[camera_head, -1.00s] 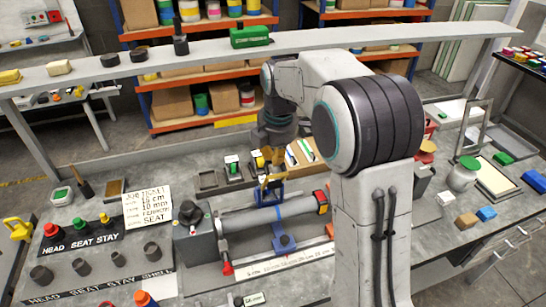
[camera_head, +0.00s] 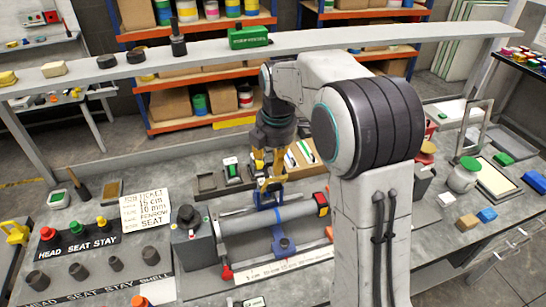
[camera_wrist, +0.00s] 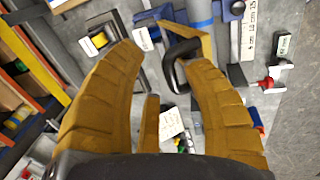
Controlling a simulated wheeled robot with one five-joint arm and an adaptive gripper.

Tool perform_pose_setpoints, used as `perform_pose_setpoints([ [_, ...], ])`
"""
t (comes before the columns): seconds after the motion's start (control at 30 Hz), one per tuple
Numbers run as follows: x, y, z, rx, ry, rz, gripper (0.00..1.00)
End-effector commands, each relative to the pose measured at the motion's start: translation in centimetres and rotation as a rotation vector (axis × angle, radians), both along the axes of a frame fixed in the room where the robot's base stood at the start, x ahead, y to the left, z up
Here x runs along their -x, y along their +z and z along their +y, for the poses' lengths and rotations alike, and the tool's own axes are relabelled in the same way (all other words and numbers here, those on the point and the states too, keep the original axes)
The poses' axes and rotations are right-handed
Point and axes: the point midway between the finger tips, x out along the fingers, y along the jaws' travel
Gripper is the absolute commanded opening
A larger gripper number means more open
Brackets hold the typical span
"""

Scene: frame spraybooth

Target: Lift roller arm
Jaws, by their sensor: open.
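In the head view my gripper (camera_head: 268,168) hangs over the back of the grey roller fixture. A black loop handle (camera_wrist: 180,65) lies between the fingers in the wrist view, close to the right one. I cannot tell whether the fingers touch the handle, or which part is the roller arm. The fixture holds a long grey tube (camera_head: 244,220) with a blue clamp (camera_head: 283,245) below it. My gripper partly hides the fixture's back.
A dark box with a knob (camera_head: 192,240) stands left of the tube. A small tray with a green block (camera_head: 233,175) sits behind it. A raised shelf (camera_head: 215,57) crosses behind.

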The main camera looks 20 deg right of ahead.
Motion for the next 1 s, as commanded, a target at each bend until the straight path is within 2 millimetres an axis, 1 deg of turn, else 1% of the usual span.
perform_pose_setpoints([
  [0.17, 0.0, 0.2, 0.0, 0.000, 0.000, -0.001, 0.45],
  [0.27, 0.1, 0.8, 0.0, 0.000, 0.000, -0.003, 0.45],
  [0.37, 0.3, 2.0, 0.0, 0.000, 0.000, -0.005, 0.45],
  [0.7, 1.4, 7.7, 0.0, 0.000, 0.000, -0.005, 0.45],
  [0.9, 1.9, 10.2, 0.0, 0.000, 0.000, -0.003, 0.45],
  [1.0, 2.1, 11.0, 0.0, 0.000, 0.000, -0.003, 0.45],
])
